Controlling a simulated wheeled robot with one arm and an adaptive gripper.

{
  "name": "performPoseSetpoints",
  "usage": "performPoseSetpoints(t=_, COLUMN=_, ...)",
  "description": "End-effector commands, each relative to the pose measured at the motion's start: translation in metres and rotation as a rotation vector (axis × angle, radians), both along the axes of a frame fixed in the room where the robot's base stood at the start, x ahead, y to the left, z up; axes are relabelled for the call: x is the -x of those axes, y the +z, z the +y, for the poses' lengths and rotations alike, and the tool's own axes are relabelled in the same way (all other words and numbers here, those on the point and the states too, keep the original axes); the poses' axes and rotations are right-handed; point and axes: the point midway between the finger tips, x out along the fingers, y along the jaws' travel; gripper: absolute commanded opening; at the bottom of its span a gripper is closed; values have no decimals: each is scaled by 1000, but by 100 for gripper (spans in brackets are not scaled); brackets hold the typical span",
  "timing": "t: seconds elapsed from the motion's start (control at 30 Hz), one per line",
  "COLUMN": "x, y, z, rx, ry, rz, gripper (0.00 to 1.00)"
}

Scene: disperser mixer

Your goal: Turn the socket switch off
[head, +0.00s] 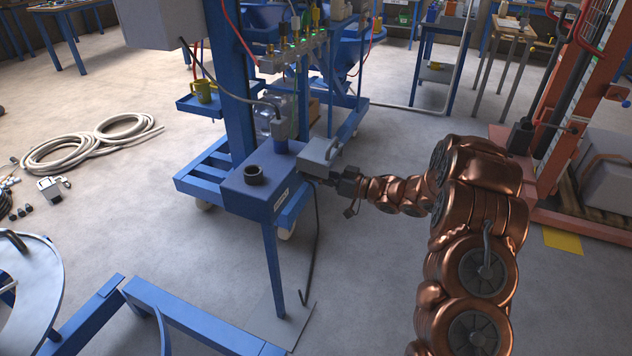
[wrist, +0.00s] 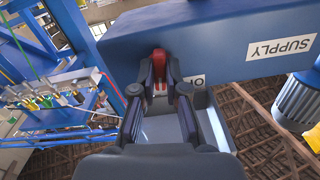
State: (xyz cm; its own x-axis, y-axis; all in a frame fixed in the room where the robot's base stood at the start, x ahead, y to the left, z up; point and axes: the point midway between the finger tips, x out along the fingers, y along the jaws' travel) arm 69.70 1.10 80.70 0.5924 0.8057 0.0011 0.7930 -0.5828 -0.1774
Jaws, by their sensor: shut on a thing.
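A pale grey socket housing (wrist: 213,122) surrounds the fingers. In the head view my gripper (head: 335,180) reaches the grey socket box (head: 318,156) from the right. The lever is hidden there, so its on or off position cannot be told.
A blue box with a "SUPPLY" label (wrist: 280,47) carries the socket; in the head view this box (head: 245,187) stands on a blue leg (head: 273,265). A dark cable (head: 316,245) hangs beside it. An orange lift frame (head: 560,130) stands right. Floor between is clear.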

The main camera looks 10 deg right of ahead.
Motion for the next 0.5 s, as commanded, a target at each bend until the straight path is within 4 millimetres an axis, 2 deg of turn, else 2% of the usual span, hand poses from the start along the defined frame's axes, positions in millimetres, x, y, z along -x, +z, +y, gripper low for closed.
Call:
performPoseSetpoints(t=0.03, x=1, y=-6, z=0, rx=30, ry=2, rz=-35, gripper=0)
performPoseSetpoints(t=0.5, x=0, y=-5, z=-1, rx=294, ry=0, rz=-397, gripper=0)
